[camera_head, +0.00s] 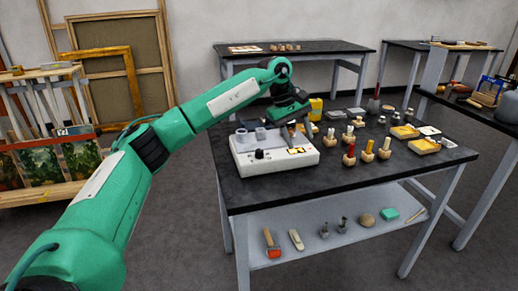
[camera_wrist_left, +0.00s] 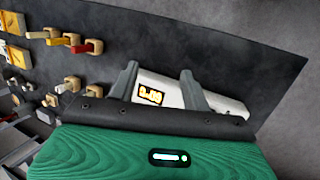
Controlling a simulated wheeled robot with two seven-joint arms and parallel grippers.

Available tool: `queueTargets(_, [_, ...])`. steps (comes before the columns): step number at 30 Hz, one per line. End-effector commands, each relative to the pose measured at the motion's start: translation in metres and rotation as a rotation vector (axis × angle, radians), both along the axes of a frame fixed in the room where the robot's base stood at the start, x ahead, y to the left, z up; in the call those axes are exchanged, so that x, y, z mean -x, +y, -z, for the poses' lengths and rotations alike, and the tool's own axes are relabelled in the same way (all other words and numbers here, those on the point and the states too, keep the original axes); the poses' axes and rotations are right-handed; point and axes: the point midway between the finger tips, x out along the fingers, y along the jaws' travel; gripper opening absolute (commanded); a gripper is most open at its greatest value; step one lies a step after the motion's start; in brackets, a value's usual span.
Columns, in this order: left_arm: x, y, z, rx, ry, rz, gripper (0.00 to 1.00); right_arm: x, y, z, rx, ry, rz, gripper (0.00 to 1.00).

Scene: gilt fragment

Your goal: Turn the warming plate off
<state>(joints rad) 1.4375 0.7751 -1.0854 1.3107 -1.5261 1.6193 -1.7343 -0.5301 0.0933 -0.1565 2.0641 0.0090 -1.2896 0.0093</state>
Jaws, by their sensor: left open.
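The warming plate (camera_head: 262,165) is a white box at the near left of the black table, with two small grey cups on top. A dark knob (camera_head: 259,154) and a small lit display (camera_head: 297,150) show on its front side. My left gripper (camera_head: 299,136) is open, pointing down over the display end of the plate. In the left wrist view, the open left gripper (camera_wrist_left: 158,71) spans part of the white plate (camera_wrist_left: 222,103), with the yellow display (camera_wrist_left: 151,94) between the fingers. Contact cannot be told. My right gripper is not in view.
A lower shelf (camera_head: 290,258) holds several tools. Another table (camera_head: 290,47) stands behind. Framed canvases lean at the left.

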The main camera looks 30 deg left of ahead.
Motion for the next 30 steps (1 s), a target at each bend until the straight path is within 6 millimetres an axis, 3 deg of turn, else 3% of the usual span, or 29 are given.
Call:
queueTargets(1, [0.002, 0.030, -0.017, -0.075, 0.004, -0.004, 0.48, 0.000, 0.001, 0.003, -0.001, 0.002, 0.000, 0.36])
queueTargets(3, [0.008, 0.063, -0.034, -0.167, 0.027, -0.003, 0.48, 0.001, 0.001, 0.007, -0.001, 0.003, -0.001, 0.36])
queueTargets(6, [0.018, 0.099, -0.054, -0.256, 0.062, -0.007, 0.48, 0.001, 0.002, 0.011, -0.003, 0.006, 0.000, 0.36])
queueTargets(9, [0.025, 0.118, -0.064, -0.303, 0.087, -0.010, 0.48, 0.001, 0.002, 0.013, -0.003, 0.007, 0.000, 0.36])
queueTargets(12, [0.028, 0.125, -0.065, -0.319, 0.100, -0.011, 0.48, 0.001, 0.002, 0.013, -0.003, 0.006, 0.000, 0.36])
queueTargets(17, [0.027, 0.124, -0.046, -0.320, 0.101, -0.010, 0.48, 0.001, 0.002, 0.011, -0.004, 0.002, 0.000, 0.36])
queueTargets(30, [0.023, 0.120, 0.043, -0.319, 0.100, -0.011, 0.48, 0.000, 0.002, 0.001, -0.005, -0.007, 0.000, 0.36])
